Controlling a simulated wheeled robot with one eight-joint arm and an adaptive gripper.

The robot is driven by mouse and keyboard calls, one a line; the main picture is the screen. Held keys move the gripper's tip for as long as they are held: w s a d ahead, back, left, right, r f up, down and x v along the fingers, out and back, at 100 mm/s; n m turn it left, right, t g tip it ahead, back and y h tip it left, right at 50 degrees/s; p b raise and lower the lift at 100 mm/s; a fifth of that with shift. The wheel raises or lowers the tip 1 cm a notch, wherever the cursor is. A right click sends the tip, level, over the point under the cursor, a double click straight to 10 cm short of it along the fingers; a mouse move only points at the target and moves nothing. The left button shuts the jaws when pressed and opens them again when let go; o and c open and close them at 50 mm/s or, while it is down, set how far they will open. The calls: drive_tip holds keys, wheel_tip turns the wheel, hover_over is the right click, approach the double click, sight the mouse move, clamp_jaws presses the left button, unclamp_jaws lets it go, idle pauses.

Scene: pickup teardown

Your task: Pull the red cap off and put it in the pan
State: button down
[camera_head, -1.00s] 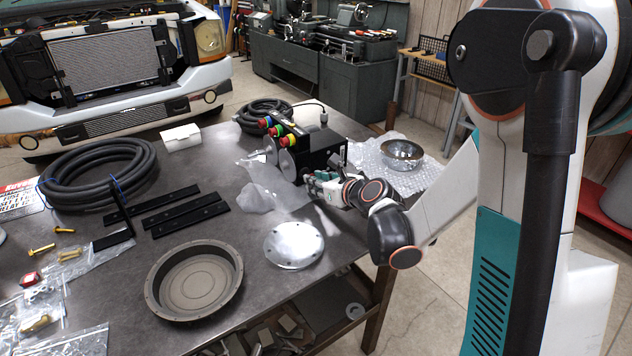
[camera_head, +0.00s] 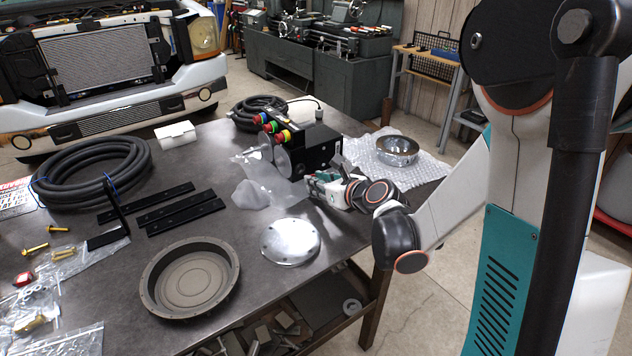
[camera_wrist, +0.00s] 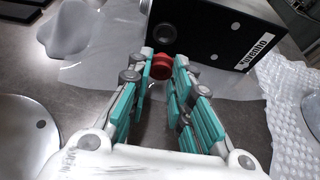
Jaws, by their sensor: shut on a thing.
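My gripper (camera_wrist: 162,69) is shut on a red cap (camera_wrist: 161,67), which sits between its fingertips in the wrist view. The black box (camera_wrist: 215,32) is just ahead, its round dark port (camera_wrist: 163,33) showing beyond the cap. The cap looks apart from the box face. In the head view, my gripper (camera_head: 318,184) is at the near side of the box (camera_head: 318,152), and the held cap cannot be made out. A round dark pan (camera_head: 192,282) lies empty at the table's front, left of my gripper.
A silver flanged disc (camera_head: 290,242) lies between my gripper and the pan. Crumpled clear plastic (camera_head: 255,192) lies left of the box. A chrome bowl (camera_head: 398,150) rests on bubble wrap (camera_head: 362,152) to the right. Black bars (camera_head: 180,216) and a coiled hose (camera_head: 92,170) lie farther left.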

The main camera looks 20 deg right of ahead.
drive_tip(key=shift+s+d, duration=0.1)
drive_tip(key=shift+s, duration=0.2)
drive_tip(key=shift+r+p, duration=2.15)
drive_tip(key=shift+r, duration=0.85)
